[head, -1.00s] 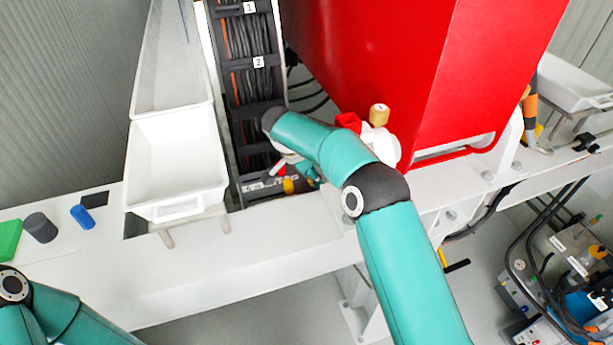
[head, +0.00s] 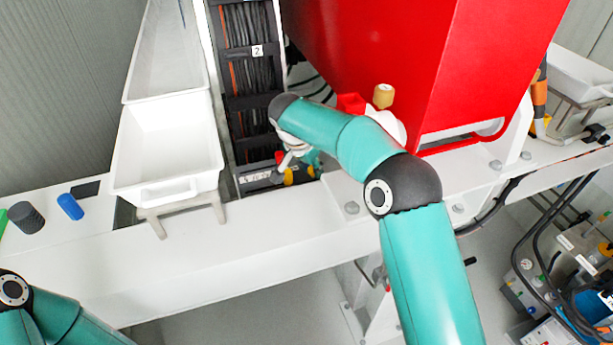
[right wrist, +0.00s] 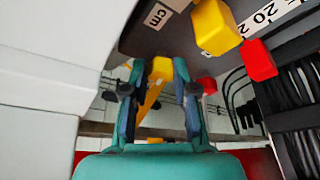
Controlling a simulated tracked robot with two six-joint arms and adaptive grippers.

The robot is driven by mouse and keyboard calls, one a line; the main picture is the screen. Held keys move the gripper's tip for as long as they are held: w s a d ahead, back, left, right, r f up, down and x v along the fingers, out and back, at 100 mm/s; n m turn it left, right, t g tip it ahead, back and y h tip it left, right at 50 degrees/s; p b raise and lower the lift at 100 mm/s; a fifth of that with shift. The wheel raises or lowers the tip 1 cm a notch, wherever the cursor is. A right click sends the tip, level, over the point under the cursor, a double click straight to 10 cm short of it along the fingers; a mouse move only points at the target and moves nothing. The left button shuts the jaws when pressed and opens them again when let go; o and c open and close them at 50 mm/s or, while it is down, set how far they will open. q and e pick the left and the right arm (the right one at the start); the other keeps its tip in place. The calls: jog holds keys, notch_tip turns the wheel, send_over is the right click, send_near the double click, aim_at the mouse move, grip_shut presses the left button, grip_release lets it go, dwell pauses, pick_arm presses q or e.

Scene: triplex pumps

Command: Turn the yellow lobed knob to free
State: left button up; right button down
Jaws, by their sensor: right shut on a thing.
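My right gripper (right wrist: 155,75) reaches below the dark panel in the right wrist view. Its two fingers stand on either side of a yellow knob (right wrist: 161,68), and it is shut on it. The fingers hide the knob's sides, so its lobes and exact setting cannot be made out. In the head view my right arm covers most of the gripper, and a yellow piece (head: 288,177) shows beside it at the foot of the cable channel. My left gripper is out of view.
A yellow block (right wrist: 215,27) and a red block (right wrist: 258,60) stick out close to the right finger. A large red housing (head: 375,60) rises behind my right arm. A white tray (head: 168,190) stands left of the cable channel (head: 250,90).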

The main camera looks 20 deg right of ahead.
jog(key=shift+d+n+t+b, duration=0.2)
jog(key=shift+n+t+b, duration=0.2)
jog(key=shift+n+b, duration=0.6)
jog(key=shift+w+d+r+n+y+b, duration=0.1)
jog(key=shift+r+n+y+b, duration=0.25)
jog(key=shift+n, duration=0.55)
jog(key=c, duration=1.3)
grip_release()
jog(key=o, duration=0.4)
jog(key=shift+f, duration=0.25)
jog(key=shift+r, duration=0.1)
